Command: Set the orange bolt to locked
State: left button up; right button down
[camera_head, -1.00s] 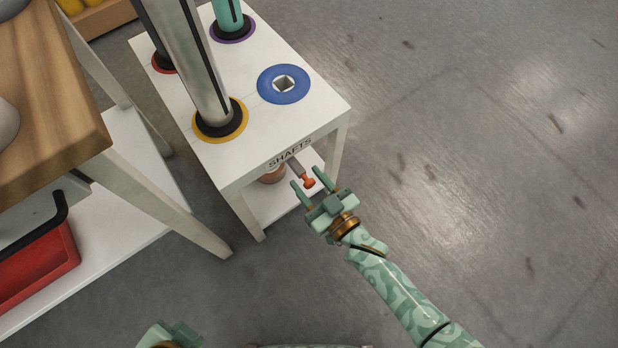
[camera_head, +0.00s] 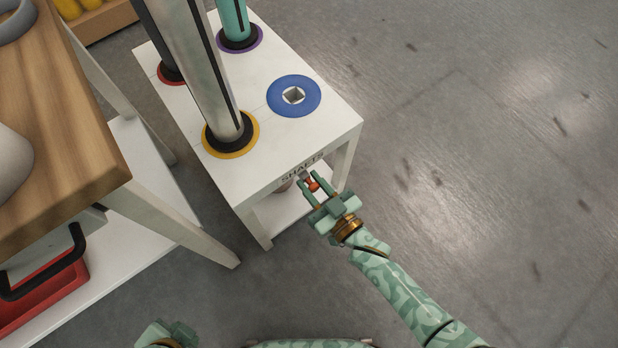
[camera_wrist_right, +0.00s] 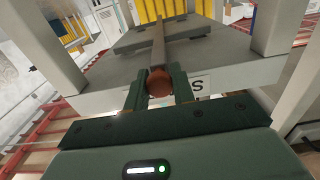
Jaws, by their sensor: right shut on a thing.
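The orange bolt (camera_head: 312,184) sits under the front edge of the white stand marked SHAFTS (camera_head: 253,185). Only its orange end shows in the head view, between the fingers of my right gripper (camera_head: 312,182). In the right wrist view, its round orange knob (camera_wrist_right: 159,81) sits between the two green fingertips (camera_wrist_right: 157,90), with a grey bar running away from it. My right gripper is shut on the knob. My left gripper (camera_head: 168,333) shows only in part at the bottom edge, and its fingers cannot be made out.
Tall shafts stand in yellow (camera_head: 232,150), red and purple rings on the stand. A wooden-topped table (camera_head: 70,130) with a red bin (camera_head: 45,300) below stands at left. The floor at right is clear.

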jog(key=shift+w, duration=0.1)
jog(key=c, duration=1.2)
grip_release()
jog(key=shift+a, duration=0.1)
jog(key=shift+c, duration=0.2)
pick_arm(q)
jog(key=shift+s+f, duration=0.1)
jog(key=shift+s, duration=0.05)
pick_arm(e)
jog(key=shift+s+d, duration=0.2)
jog(key=shift+d, duration=0.05)
pick_arm(q)
jog(key=s+a+f+g+p, duration=0.2)
jog(key=s+f+p, duration=0.3)
jog(key=s, duration=0.5)
jog(key=shift+s+a+f+g+y, duration=0.15)
jog(key=shift+a+f+g+y, duration=0.25)
jog(key=shift+f, duration=0.5)
pick_arm(e)
jog(key=v, duration=1.5)
jog(key=shift+s+d, duration=0.2)
jog(key=shift+s, duration=0.15)
